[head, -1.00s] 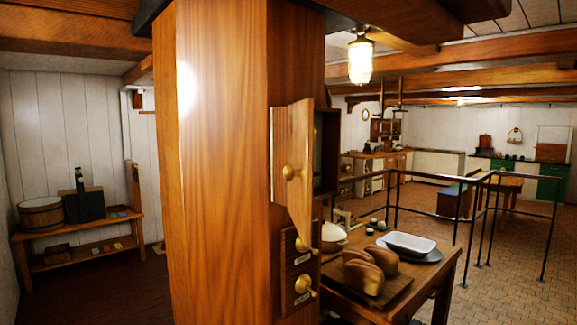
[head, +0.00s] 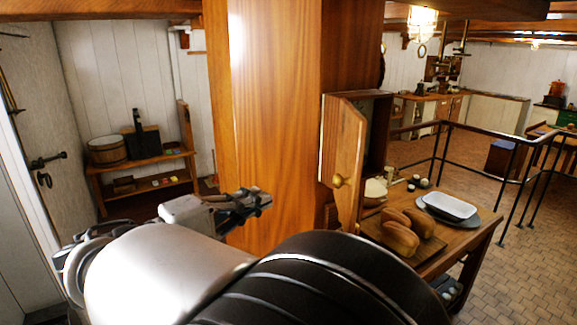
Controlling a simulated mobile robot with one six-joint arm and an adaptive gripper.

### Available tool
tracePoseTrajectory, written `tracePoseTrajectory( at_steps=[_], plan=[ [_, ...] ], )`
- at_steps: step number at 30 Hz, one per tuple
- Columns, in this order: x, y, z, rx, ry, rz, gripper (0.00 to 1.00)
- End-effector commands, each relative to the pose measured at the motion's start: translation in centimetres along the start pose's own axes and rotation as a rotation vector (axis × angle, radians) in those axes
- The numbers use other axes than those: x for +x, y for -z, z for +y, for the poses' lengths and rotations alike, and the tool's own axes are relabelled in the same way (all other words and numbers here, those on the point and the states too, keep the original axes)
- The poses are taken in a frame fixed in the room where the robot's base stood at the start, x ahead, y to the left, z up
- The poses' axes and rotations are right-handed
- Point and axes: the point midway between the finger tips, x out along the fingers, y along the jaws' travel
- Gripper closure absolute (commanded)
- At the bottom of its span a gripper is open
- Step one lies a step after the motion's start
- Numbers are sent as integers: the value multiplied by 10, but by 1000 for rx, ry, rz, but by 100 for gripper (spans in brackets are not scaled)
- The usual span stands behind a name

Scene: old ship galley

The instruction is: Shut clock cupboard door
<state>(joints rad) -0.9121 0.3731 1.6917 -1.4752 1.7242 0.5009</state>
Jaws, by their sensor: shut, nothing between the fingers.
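The clock cupboard (head: 379,128) is a small wooden box on the side of the thick wooden post. Its door (head: 350,150) stands open, swung out towards me, with a round brass knob (head: 340,181). The cupboard's dark inside shows to the right of the door. My gripper (head: 264,200) is shut and empty. In the picture it is in front of the post, left of and slightly below the door knob, apart from the door. My own arm fills the lower middle and hides the post's lower part.
The wooden post (head: 265,110) stands left of the cupboard. A table (head: 470,245) with bread loaves (head: 400,232) and a white dish (head: 449,207) is below right. Dark railings (head: 510,180) stand behind it. A shelf bench (head: 145,170) is at the back left.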

Motion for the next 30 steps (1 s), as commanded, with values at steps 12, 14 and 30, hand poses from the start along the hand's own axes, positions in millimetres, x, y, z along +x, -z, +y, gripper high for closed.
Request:
tracePoseTrajectory(
  at_steps=[12,14,30],
  plan=[
    [60,2,3,1,-12,1,100],
    [74,2,3,1,-11,0,100],
    [126,-25,2,1,-11,5,100]
  ],
)
